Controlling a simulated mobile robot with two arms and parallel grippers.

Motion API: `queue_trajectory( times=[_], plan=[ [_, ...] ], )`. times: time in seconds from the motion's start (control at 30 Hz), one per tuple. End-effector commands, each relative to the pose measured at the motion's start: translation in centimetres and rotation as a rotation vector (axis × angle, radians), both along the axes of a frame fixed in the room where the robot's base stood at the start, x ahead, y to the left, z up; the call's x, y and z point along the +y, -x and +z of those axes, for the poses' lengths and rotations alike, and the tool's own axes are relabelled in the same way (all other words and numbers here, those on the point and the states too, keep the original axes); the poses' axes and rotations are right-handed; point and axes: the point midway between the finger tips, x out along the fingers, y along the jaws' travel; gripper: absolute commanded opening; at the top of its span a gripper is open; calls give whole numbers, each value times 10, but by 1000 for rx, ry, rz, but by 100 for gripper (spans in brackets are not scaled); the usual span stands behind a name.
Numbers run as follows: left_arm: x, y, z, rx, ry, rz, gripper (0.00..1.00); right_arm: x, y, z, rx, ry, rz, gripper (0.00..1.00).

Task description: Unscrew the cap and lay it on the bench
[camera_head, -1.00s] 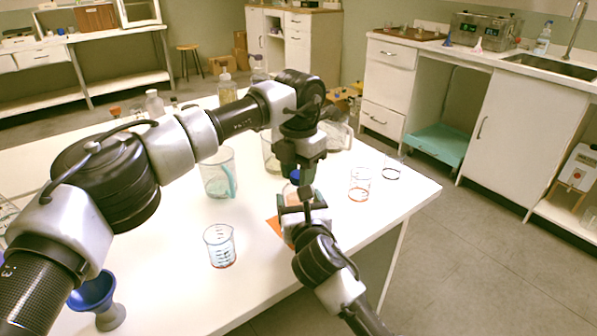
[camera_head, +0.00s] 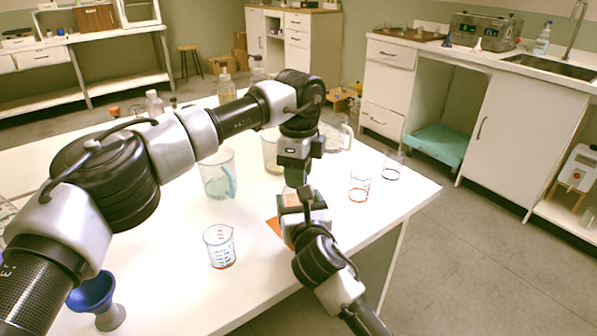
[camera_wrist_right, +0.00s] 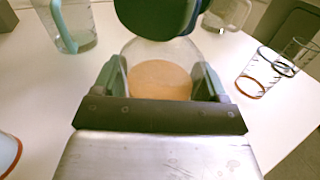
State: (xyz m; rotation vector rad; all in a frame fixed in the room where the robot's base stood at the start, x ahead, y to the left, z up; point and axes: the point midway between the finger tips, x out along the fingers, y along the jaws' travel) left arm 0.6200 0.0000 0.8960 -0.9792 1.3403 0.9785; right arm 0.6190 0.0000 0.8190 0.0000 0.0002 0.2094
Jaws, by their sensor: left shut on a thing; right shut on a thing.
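The clear bottle (camera_wrist_right: 160,62) stands between the fingers of my right gripper (camera_wrist_right: 163,82), with an orange round area showing through it. My right gripper (camera_head: 303,203) is shut on the bottle near the table's front right edge; the head view mostly hides the bottle. My left gripper (camera_head: 294,176) is directly above, pointing down and shut on the cap. A dark round shape with a blue edge, the cap (camera_wrist_right: 193,18), hangs over the bottle at the top of the right wrist view. I cannot tell how wide the gap between cap and bottle is.
Beakers stand around: one at front left (camera_head: 219,247), two at right (camera_head: 359,185) (camera_head: 392,165), and a jug (camera_head: 216,175) behind. A blue funnel (camera_head: 92,292) stands at left. The front middle is bare.

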Motion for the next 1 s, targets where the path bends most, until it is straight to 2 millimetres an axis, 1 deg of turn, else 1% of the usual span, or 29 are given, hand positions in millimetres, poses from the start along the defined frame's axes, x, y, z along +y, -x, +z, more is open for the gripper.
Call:
queue_trajectory(
  times=[0.1,0.17,0.77,1.0],
  plan=[
    [0,0,0,-1,0,130,8,0,0,-1,1,1,0,7],
    [0,0,0,-1,0,161,8,0,0,0,1,1,0,7],
    [0,0,1,-1,0,155,8,0,0,0,1,1,0,7],
    [0,0,7,-2,1,156,8,0,0,0,1,1,0,7]
  ],
)
